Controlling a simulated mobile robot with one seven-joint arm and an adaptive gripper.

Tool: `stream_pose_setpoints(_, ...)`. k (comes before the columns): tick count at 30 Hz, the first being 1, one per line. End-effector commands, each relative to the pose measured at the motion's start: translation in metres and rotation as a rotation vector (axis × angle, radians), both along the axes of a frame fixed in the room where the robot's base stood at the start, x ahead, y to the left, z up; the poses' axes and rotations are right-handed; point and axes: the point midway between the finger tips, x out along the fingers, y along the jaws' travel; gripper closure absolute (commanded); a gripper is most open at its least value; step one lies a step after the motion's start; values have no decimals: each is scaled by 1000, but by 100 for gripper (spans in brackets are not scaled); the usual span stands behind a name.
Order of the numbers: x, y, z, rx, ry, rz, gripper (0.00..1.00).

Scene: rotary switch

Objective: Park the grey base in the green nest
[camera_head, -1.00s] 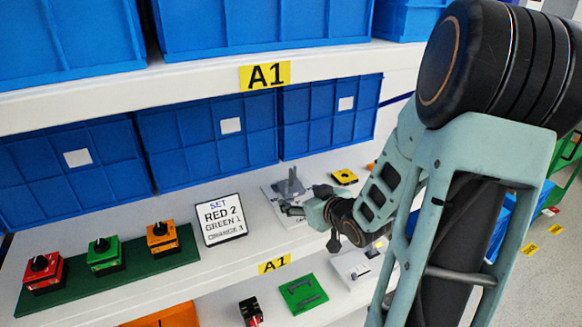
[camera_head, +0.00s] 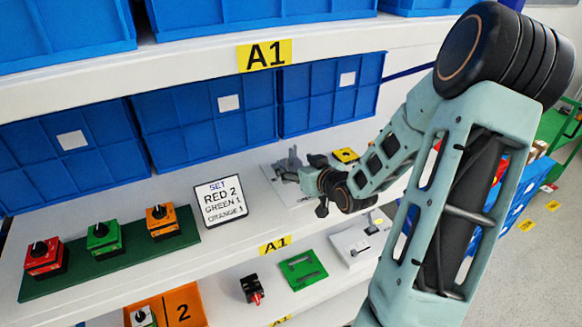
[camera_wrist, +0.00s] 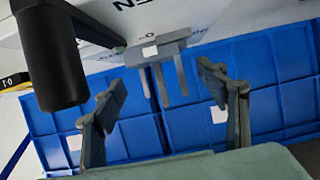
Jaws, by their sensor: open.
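A grey forked piece (camera_head: 291,160), which seems to be the grey base, stands on a pale plate (camera_head: 277,176) on the middle shelf. In the wrist view the grey piece (camera_wrist: 165,62) shows several prongs and a white patch, beyond and between my fingers. My gripper (camera_head: 299,176) is close to it at its right. In the wrist view my gripper (camera_wrist: 168,95) is open, with a finger at each side and nothing clearly held. The green nest (camera_head: 302,270) is a green plate with grey slots on the lower shelf. The exact gap to the grey piece is unclear.
A sign card (camera_head: 220,201) stands left of my gripper. Red, green and orange switches sit on a green board (camera_head: 110,260) at left. Blue bins (camera_head: 205,125) stand behind. A black-and-red part (camera_head: 252,289) and a white panel (camera_head: 360,240) flank the green nest.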

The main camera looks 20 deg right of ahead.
Motion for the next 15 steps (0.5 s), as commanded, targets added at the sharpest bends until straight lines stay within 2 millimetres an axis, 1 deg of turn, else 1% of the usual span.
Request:
stream_pose_setpoints(1,7,0,-1,3,-1,1,33)
stream_pose_setpoints(6,26,0,-8,2,-1,0,33)
stream_pose_setpoints(10,34,0,-12,-1,0,1,33)
stream_pose_setpoints(15,35,0,-13,-1,0,0,33)
